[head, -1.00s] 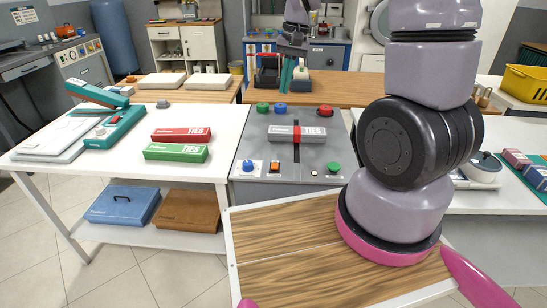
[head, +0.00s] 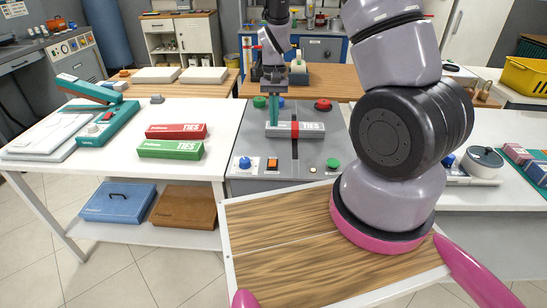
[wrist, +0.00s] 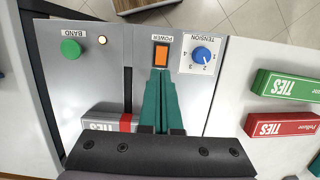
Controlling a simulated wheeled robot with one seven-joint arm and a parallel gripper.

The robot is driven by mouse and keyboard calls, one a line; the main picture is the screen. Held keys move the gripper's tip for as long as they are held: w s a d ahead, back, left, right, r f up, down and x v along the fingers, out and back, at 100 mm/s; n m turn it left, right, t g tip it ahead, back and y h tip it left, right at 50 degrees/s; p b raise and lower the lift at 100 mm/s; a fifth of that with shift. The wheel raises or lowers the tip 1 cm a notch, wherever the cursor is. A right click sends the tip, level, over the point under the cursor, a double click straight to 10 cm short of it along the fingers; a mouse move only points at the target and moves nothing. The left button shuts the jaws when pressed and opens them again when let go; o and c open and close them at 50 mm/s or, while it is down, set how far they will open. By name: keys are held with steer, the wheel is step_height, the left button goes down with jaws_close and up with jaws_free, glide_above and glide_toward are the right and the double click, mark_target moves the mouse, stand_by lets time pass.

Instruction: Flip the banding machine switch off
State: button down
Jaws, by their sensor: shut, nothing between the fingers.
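The banding machine (head: 317,162) has a grey top, and a grey TIES box (head: 300,129) with a red band lies on it. Its orange POWER switch (head: 272,163) sits near the front edge, between the blue TENSION knob and the green BAND button. In the wrist view the switch (wrist: 161,55) is lit orange in a black surround, just beyond my teal fingertips. My gripper (wrist: 160,76) is shut and empty, pointing at the switch. In the head view my gripper (head: 274,122) is over the back left of the machine. Whether it touches anything is unclear.
The blue TENSION knob (wrist: 202,55) is close right of the switch in the wrist view; the green BAND button (wrist: 70,48) is farther left. Red and green TIES boxes (head: 171,150) lie on the white table. A red button (head: 322,105) stands at the machine's back.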

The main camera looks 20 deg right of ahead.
mark_target(273, 165)
steer(key=f, duration=0.4)
steer(key=s+f, duration=0.1)
steer(key=f, duration=0.4)
steer(key=s+f, duration=0.1)
steer(key=f, duration=0.3)
steer(key=shift+s+a+f, duration=0.25)
steer(key=shift+a+f, duration=0.05)
steer(key=shift+a, duration=0.1)
